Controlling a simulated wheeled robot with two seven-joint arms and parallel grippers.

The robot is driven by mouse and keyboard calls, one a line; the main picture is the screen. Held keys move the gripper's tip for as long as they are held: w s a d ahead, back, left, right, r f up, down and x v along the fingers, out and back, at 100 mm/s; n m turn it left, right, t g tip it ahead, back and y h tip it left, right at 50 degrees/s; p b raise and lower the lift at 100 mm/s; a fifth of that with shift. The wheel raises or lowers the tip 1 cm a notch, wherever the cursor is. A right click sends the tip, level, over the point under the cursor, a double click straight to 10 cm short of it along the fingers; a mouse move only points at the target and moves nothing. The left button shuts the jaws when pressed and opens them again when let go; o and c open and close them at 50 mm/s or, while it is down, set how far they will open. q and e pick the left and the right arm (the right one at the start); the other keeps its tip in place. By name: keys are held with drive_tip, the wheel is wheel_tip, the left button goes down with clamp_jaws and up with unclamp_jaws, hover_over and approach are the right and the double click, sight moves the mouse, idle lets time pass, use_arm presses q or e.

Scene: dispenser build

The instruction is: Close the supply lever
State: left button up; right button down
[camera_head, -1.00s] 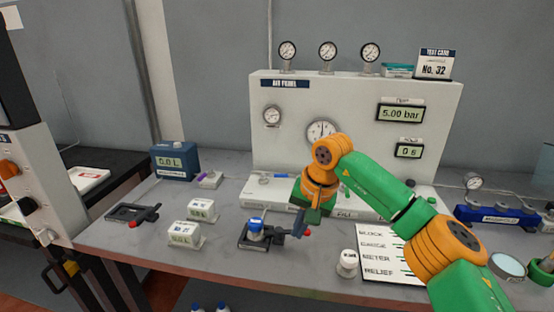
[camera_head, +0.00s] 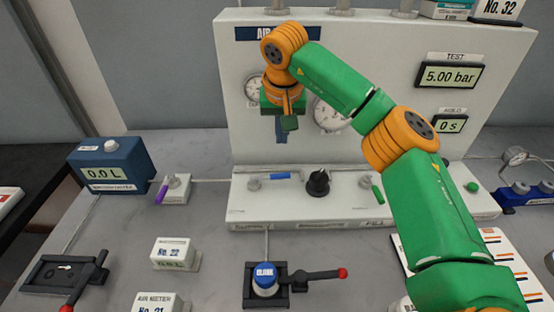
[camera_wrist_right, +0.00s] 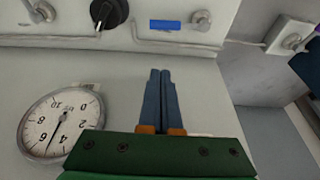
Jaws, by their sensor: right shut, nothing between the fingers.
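The supply lever (camera_head: 281,175) is a small blue bar lying sideways on the panel's ledge, right of its grey valve body (camera_head: 254,184) and above the "SUPPLY" label. In the right wrist view the blue lever (camera_wrist_right: 165,25) lies across the top, with its metal valve body (camera_wrist_right: 201,20) on its right. My right gripper (camera_head: 281,138) points down in front of the panel face, above the lever. In the wrist view its blue fingers (camera_wrist_right: 160,72) are together and empty, apart from the lever. My left gripper is not in view.
A black knob (camera_head: 318,183) and a green lever (camera_head: 377,194) are right of the supply lever. The air panel (camera_head: 400,60) with dials stands behind. A purple-levered valve (camera_head: 172,188) is at left.

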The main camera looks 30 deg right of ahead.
sight(272, 176)
drive_tip(key=p+x, duration=0.2)
drive_tip(key=x, duration=0.7)
drive_tip(key=shift+w, duration=0.1)
drive_tip(key=shift+f, duration=0.4)
drive_tip(key=shift+s+a+r+p, duration=0.1)
drive_tip(key=shift+s+a+p, duration=0.15)
drive_tip(key=shift+s+p, duration=0.25)
drive_tip(key=shift+s+a+r+p, duration=0.15)
drive_tip(key=shift+s+a+p, duration=0.15)
drive_tip(key=shift+s, duration=0.2)
drive_tip(key=shift+s+a, duration=0.2)
drive_tip(key=shift+s, duration=0.45)
drive_tip(key=shift+w, duration=0.1)
drive_tip(key=shift+a, duration=0.1)
drive_tip(key=shift+m, duration=0.3)
